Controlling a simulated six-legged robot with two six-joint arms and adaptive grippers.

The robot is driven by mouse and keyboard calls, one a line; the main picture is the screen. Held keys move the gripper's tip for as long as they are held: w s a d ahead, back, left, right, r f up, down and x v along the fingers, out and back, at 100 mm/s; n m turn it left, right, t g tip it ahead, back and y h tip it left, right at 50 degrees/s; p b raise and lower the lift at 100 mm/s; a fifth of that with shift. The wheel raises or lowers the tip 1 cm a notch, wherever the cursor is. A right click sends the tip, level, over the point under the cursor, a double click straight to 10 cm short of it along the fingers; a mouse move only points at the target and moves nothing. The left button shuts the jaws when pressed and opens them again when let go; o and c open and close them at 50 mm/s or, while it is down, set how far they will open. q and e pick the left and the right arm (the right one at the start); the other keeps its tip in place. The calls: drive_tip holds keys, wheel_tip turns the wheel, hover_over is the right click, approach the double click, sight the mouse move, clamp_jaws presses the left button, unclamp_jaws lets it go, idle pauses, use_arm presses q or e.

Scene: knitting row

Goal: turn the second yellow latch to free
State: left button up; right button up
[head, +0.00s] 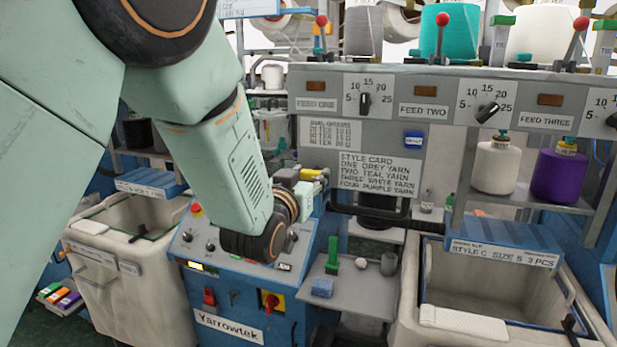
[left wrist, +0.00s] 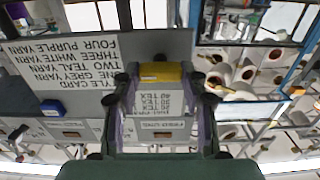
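One yellow latch (head: 315,174) shows in the head view beside the style card, at the tip of my left gripper (head: 306,187). In the left wrist view the yellow latch (left wrist: 160,73) lies crosswise between the two fingertips of my left gripper (left wrist: 160,78). It fills the gap and the tips appear to touch both its ends, so the gripper looks shut on it. The latch's mount is hidden by the gripper, and I cannot tell its turn angle. No other yellow latch shows clearly. My right gripper is in neither view.
A blue control panel (head: 222,262) with knobs and a red-and-yellow switch (head: 270,302) stands under my left arm. The style card (head: 378,173) is close to the gripper. A grey shelf (head: 352,296) holds small parts. Pale bins (head: 130,290) stand left and right (head: 420,325).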

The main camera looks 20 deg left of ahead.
use_arm(q)
drive_tip(key=shift+d, duration=0.15)
drive_tip(key=shift+c, duration=0.7)
drive_tip(key=shift+a, duration=0.3)
drive_tip(key=c, duration=0.4)
drive_tip(key=shift+d, duration=0.2)
drive_tip(key=shift+a+f+n, duration=0.1)
drive_tip(key=shift+n, duration=0.2)
drive_tip(key=n+b, duration=0.1)
drive_tip(key=n, duration=0.2)
drive_tip(key=n+b, duration=0.1)
drive_tip(key=n, duration=0.2)
drive_tip(key=shift+f+n, duration=0.1)
drive_tip(key=shift+n, duration=0.2)
drive_tip(key=n+b, duration=0.1)
drive_tip(key=n, duration=0.4)
drive_tip(key=shift+a+b, duration=0.1)
drive_tip(key=shift+b, duration=0.3)
drive_tip(key=n+b, duration=0.1)
drive_tip(key=n, duration=0.4)
drive_tip(key=shift+n, duration=0.3)
